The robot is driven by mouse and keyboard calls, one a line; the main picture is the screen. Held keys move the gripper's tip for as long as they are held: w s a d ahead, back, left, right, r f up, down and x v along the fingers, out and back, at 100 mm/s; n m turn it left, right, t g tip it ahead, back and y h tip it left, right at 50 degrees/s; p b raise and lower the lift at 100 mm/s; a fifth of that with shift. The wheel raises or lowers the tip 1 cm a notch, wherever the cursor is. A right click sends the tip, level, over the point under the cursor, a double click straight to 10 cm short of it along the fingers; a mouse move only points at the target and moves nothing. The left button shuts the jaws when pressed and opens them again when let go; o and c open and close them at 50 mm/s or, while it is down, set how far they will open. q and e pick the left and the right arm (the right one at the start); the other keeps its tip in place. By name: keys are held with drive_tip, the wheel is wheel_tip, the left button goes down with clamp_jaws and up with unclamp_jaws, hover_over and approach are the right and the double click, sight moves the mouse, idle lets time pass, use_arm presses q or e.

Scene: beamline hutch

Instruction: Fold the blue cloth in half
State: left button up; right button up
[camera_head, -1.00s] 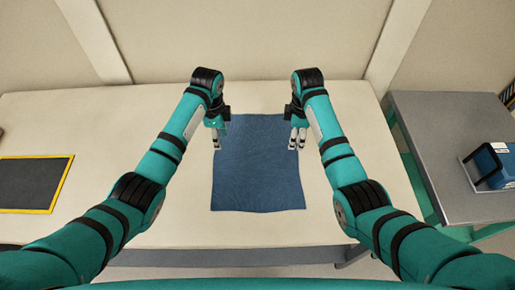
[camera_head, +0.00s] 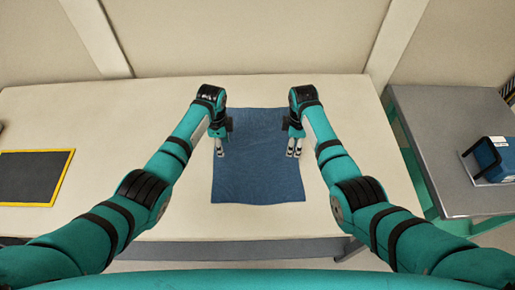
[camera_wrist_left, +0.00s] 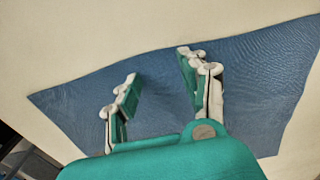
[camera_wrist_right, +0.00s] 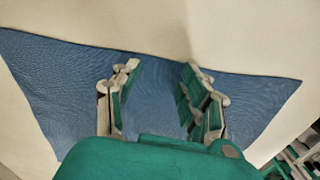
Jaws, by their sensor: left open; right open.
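The blue cloth (camera_head: 258,175) lies flat and spread out on the cream table, between my two arms in the head view. My left gripper (camera_head: 220,154) is open over the cloth's left edge. In the left wrist view the fingers (camera_wrist_left: 158,88) stand apart with cloth (camera_wrist_left: 255,90) below and between them. My right gripper (camera_head: 294,153) is open over the cloth's right edge. In the right wrist view its fingers (camera_wrist_right: 158,85) are apart over the cloth (camera_wrist_right: 60,85). Neither gripper holds anything. I cannot tell whether the fingertips touch the cloth.
The cream table (camera_head: 110,120) is clear around the cloth. A dark panel with a yellow border (camera_head: 32,177) lies at the table's left. A grey side table (camera_head: 440,130) at the right carries a blue box-like device (camera_head: 490,157). A wall stands behind.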

use_arm(q)
drive_tip(key=shift+s+f, duration=0.1)
drive_tip(key=shift+s, duration=0.05)
clamp_jaws()
use_arm(e)
drive_tip(key=shift+s+f, duration=0.1)
drive_tip(key=shift+s, duration=0.05)
clamp_jaws()
drive_tip(key=shift+s+f, duration=0.1)
drive_tip(key=shift+d, duration=0.1)
